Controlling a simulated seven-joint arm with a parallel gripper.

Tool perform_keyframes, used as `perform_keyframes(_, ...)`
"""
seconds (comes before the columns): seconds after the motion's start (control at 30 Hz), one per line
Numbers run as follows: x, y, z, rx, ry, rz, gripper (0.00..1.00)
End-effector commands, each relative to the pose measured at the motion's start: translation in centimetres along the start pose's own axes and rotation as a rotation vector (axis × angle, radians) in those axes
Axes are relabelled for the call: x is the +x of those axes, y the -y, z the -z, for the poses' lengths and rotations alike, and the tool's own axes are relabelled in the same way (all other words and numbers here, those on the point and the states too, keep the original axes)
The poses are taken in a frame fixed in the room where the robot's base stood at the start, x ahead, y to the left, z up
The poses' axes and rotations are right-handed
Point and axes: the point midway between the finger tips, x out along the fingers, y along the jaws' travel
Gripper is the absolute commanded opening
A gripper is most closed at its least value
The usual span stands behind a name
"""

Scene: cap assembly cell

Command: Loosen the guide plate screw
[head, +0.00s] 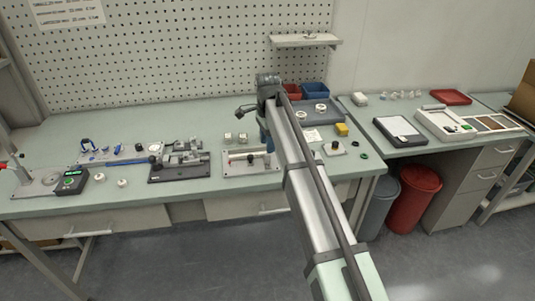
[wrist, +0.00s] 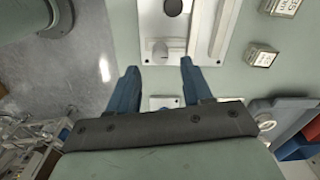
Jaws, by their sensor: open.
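A white fixture plate (head: 240,168) with a raised rail lies near the front of the bench in the head view. It also shows at the top of the wrist view (wrist: 150,20). I cannot tell for certain which is the guide plate screw. My gripper (head: 266,138) points down by the plate's right end. Nothing is held.
Two small labelled blocks (head: 235,137) stand behind the plate. A dark fixture (head: 180,165) stands to its left. Red and blue bins (head: 314,92) are at the back right, and a yellow block (head: 342,129) is to the right. The bench's front edge is close.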

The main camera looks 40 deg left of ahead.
Motion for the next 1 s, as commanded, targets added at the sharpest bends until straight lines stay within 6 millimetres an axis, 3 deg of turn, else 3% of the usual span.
perform_keyframes(0.3,4.3,-0.1,0.0,0.000,0.000,-0.001,0.50)
perform_keyframes(0.8,5.4,0.0,0.0,0.000,0.000,0.000,0.50)
perform_keyframes(1.0,5.4,0.0,0.0,0.000,0.000,0.000,0.31)
